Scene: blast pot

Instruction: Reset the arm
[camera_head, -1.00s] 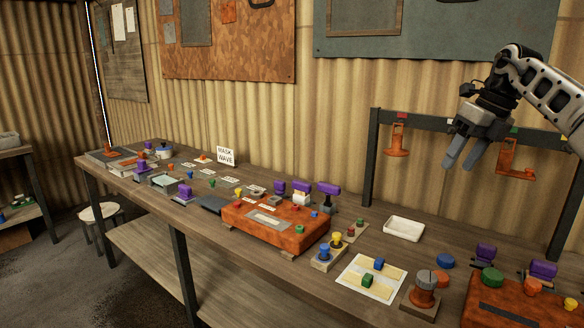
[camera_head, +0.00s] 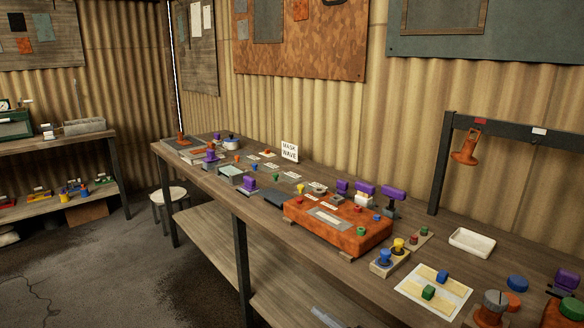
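The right arm with its dark wrist and grey fingers no longer shows beside the rack. A small pale grey piece (camera_head: 325,317) shows at the bottom edge, in front of the workbench. It looks like a fingertip of my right gripper, but too little shows to tell whether it is open or shut. My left gripper is not in view. An orange hook-like piece (camera_head: 465,149) hangs tilted from the dark rack (camera_head: 446,165) at the right.
The long workbench (camera_head: 340,268) carries an orange box (camera_head: 342,230), a white tray (camera_head: 471,243), a pale card (camera_head: 434,292) with coloured blocks, and a "MASK WAVE" sign (camera_head: 289,151). A stool (camera_head: 168,195) and shelving (camera_head: 80,148) stand at left. Floor is clear there.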

